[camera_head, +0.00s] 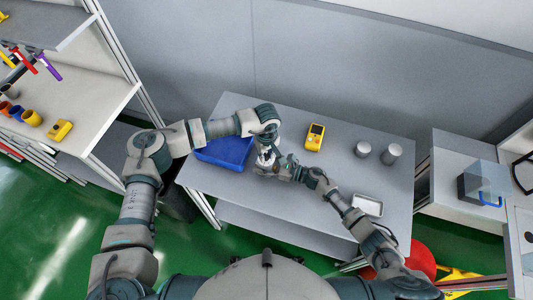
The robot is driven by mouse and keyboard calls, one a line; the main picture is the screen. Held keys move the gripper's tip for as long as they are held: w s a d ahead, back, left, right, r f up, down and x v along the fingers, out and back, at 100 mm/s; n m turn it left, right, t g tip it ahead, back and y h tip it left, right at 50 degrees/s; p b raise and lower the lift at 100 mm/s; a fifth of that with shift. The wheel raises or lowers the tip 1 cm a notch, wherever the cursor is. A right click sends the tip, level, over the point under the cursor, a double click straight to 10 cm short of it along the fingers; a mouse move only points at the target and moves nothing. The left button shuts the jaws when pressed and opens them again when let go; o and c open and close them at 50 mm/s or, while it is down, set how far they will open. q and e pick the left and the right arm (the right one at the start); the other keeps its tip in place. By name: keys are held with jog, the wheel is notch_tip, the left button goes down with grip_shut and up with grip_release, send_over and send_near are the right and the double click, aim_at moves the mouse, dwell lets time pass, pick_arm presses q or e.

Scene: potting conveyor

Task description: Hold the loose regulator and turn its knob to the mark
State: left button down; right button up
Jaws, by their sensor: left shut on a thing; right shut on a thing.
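The regulator (264,160) shows only as a small pale and dark thing between my two grippers, above the middle-left of the grey table. My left gripper (266,147) comes to it from behind and is shut on it. My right gripper (274,167) comes from the right and is shut on it too. The fingers cover most of the regulator. Its knob and the mark are too small and hidden to make out, so I cannot tell how the knob is turned.
A blue tray (222,157) lies left of the grippers, partly under my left arm. A yellow meter (315,137), two grey cylinders (363,149) (391,154) and a pale tray (367,205) stand on the grey table (335,174). Shelves (100,100) rise at left.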

aim_at(267, 155)
pick_arm(q)
jog(key=shift+d+r, duration=0.1)
jog(key=shift+d, duration=0.2)
pick_arm(e)
jog(key=shift+s+a, duration=0.25)
jog(key=shift+a, duration=0.05)
pick_arm(q)
jog(key=c, duration=1.2)
grip_release()
jog(key=shift+o, duration=1)
jog(key=shift+a, duration=0.15)
pick_arm(e)
jog(key=shift+w+d, duration=0.1)
jog(key=shift+d, duration=0.05)
pick_arm(q)
jog(key=shift+a+r, duration=0.1)
jog(key=shift+r, duration=0.3)
pick_arm(e)
jog(key=shift+w+d, duration=0.1)
pick_arm(q)
notch_tip(267, 155, up, 11)
